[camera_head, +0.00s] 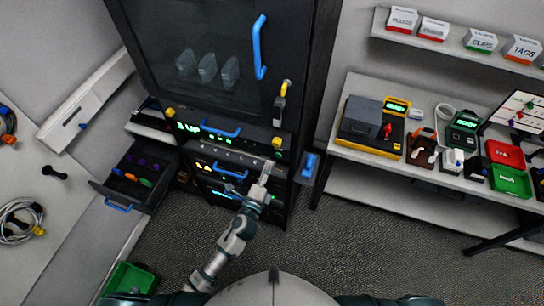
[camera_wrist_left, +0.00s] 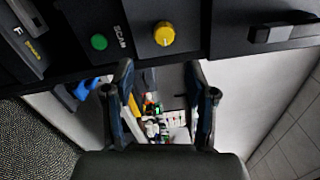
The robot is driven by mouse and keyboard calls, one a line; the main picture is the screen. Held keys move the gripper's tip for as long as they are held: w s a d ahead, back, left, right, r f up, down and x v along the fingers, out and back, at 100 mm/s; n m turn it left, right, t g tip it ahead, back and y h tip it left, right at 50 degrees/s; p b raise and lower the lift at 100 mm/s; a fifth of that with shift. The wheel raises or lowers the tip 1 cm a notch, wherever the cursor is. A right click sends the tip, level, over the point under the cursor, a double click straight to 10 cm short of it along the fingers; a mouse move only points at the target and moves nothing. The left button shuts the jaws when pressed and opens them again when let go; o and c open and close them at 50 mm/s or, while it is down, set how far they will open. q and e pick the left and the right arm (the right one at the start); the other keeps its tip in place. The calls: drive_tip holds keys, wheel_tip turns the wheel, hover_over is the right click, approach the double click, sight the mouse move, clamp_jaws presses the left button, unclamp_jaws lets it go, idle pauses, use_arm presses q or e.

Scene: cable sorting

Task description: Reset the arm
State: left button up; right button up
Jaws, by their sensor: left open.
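My left arm (camera_head: 231,244) rises from the bottom of the head view toward the front of the black cabinet (camera_head: 118,25). My left gripper (camera_head: 267,170) is in front of the cabinet's lower right part, near its lit panels. In the left wrist view, the gripper (camera_wrist_left: 160,82) has its two fingers spread, with nothing held between them. A panel with a yellow knob (camera_wrist_left: 164,34) and a green button (camera_wrist_left: 99,42) is above the fingertips. Whether the gripper touches the cabinet I cannot tell. My right gripper is not in view.
An open drawer (camera_head: 155,200) holding coloured connectors juts out left of the cabinet. A workbench (camera_head: 350,150) with devices and red and green bins stands at the right. A table (camera_head: 50,225) with coiled cables is at the left. Carpet (camera_head: 330,235) is clear at the lower right.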

use_arm(q)
drive_tip(key=shift+v, duration=1.1)
drive_tip(key=s+a+f+n+g+y+b, duration=0.1)
drive_tip(key=s+a+f+n+g, duration=0.25)
drive_tip(key=f, duration=0.95)
drive_tip(key=s+a+f+n+g+y+b, duration=0.2)
drive_tip(key=s+a+f+n, duration=0.15)
drive_tip(key=f, duration=1.05)
drive_tip(key=s+a+f+n+g+y+b, duration=0.1)
drive_tip(key=s+a+f+n+g, duration=0.25)
drive_tip(key=f, duration=0.95)
drive_tip(key=s+a+f+n+g+y+b, duration=0.1)
drive_tip(key=s+a+f+n+g+b, duration=0.3)
drive_tip(key=s+f, duration=1)
drive_tip(key=s+a+f+n+g, duration=0.1)
drive_tip(key=s+a+f+n, duration=0.2)
drive_tip(key=s, duration=0.6)
drive_tip(key=s+a+f+n+g, duration=0.2)
drive_tip(key=s+a+f+n, duration=0.1)
drive_tip(key=s, duration=0.7)
wheel_tip(320, 180, down, 2)
drive_tip(key=shift+a+f+n+y+p, duration=0.15)
drive_tip(key=shift+n+y+p, duration=0.2)
drive_tip(key=shift+n, duration=0.2)
